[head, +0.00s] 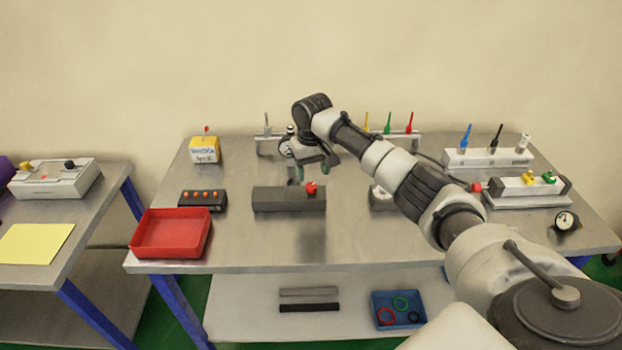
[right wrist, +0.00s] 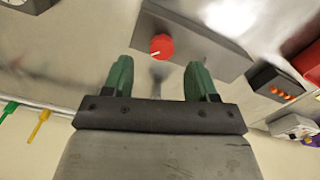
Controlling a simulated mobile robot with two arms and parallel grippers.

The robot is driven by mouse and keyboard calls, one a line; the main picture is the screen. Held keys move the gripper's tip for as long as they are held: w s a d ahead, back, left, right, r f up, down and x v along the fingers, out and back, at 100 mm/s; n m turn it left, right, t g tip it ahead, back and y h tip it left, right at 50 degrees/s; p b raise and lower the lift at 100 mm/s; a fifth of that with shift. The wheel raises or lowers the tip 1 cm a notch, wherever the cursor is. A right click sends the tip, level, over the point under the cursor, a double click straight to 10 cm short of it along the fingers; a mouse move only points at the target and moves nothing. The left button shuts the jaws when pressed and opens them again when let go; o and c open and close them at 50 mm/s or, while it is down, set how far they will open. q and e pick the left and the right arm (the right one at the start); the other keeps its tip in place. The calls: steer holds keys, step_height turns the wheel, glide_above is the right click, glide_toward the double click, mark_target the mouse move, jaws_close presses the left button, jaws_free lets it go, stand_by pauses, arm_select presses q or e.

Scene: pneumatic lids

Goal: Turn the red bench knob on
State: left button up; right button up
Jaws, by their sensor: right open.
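The red bench knob (head: 311,188) is a small red round knob on a dark grey block (head: 285,203) near the middle of the bench. It also shows in the right wrist view (right wrist: 161,46), with a thin pale line on its face, and the grey block (right wrist: 205,48) lies around it. My right gripper (head: 312,170), with green fingers, is open and empty just behind and above the knob. In the right wrist view the knob appears beyond the gap between the fingertips (right wrist: 158,66), not touching them. My left gripper is not in view.
A red tray (head: 150,250) and a black box with orange buttons (head: 190,203) are to the left. A yellow box (head: 205,150) stands behind them. A gauge (head: 566,221) and a unit with yellow and green valves (head: 520,191) are at right. The front middle of the bench is clear.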

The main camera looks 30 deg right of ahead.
mark_target(311, 184)
steer(key=f, duration=0.3)
steer(key=shift+w+f, duration=0.1)
steer(key=shift+w, duration=0.3)
steer(key=shift+s+f, duration=0.1)
steer(key=shift+f, duration=0.6)
steer(key=shift+c, duration=1.6)
steer(key=c, duration=0.6)
steer(key=shift+p, duration=0.35)
steer(key=shift+a+r+n+p, duration=0.15)
steer(key=shift+n+p, duration=0.35)
steer(key=shift+n, duration=0.5)
steer(key=n+p, duration=0.1)
steer(key=n, duration=0.1)
steer(key=shift+n, duration=0.3)
steer(key=n+p, duration=0.1)
steer(key=n, duration=0.1)
steer(key=shift+n, duration=0.3)
steer(key=n, duration=0.5)
steer(key=shift+a+n+p, duration=0.1)
steer(key=shift+n+p, duration=0.2)
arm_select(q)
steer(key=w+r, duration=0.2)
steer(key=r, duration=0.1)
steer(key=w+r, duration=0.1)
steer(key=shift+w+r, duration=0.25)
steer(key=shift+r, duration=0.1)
arm_select(e)
steer(key=n, duration=0.5)
